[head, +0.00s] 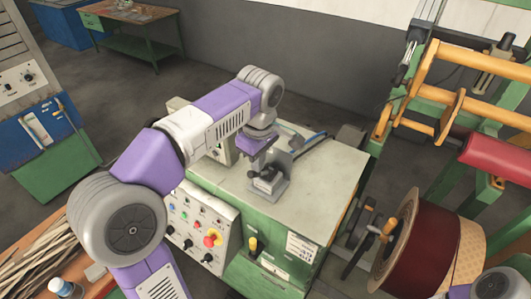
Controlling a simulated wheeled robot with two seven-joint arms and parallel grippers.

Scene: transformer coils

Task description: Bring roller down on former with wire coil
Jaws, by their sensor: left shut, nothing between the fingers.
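The red roller (497,160) is at the right, mounted on the green and orange machine frame. Below it is a large dark red wire coil (420,252), beside a tan dotted cylindrical surface (471,250) that appears to be the former; its right side is cut off or hidden. The roller appears above and apart from the coil. My left gripper (265,182) is shut and empty over the cabinet top, well left of the roller and coil. Whether it touches the top is unclear. My right gripper is not in view; only part of its arm shows at bottom right.
The green cabinet (335,178) has a pale top and a front control panel (200,228) with a red knob. Orange bars (465,105) and the green frame stand at the right. A workbench (125,18) is far back. Wooden strips (40,255) lie at lower left.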

